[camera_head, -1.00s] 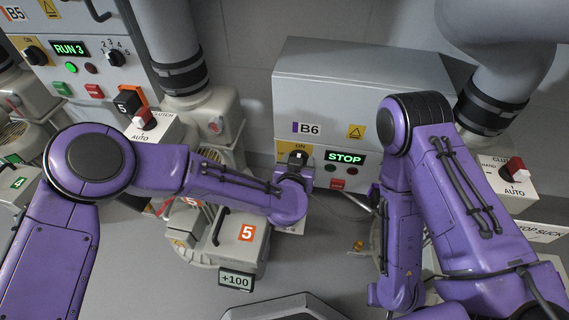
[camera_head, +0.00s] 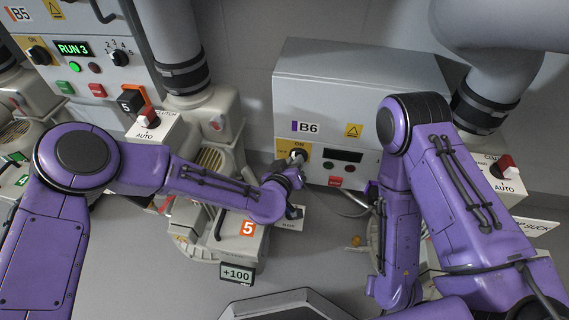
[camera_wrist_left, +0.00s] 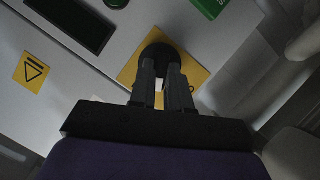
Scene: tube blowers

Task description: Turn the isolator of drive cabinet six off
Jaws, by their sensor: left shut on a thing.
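Drive cabinet six is the grey box labelled B6 (camera_head: 318,100) in the middle of the head view. Its isolator is a dark round knob on a yellow plate (camera_head: 283,150) at the lower left of its front; the wrist view shows the knob (camera_wrist_left: 163,50) and plate (camera_wrist_left: 203,77) too. My left gripper (camera_wrist_left: 160,68) is shut on the isolator knob, one finger on each side. In the head view the left gripper (camera_head: 295,164) partly hides the knob and plate. The cabinet's display (camera_head: 343,155) is dark. The right gripper is out of sight.
Cabinet B5 (camera_head: 90,20) at upper left shows RUN 3, with its own isolator (camera_head: 40,53). A blower marked 5 (camera_head: 235,240) stands below my left forearm. A selector box (camera_head: 506,178) is at right, near my right arm.

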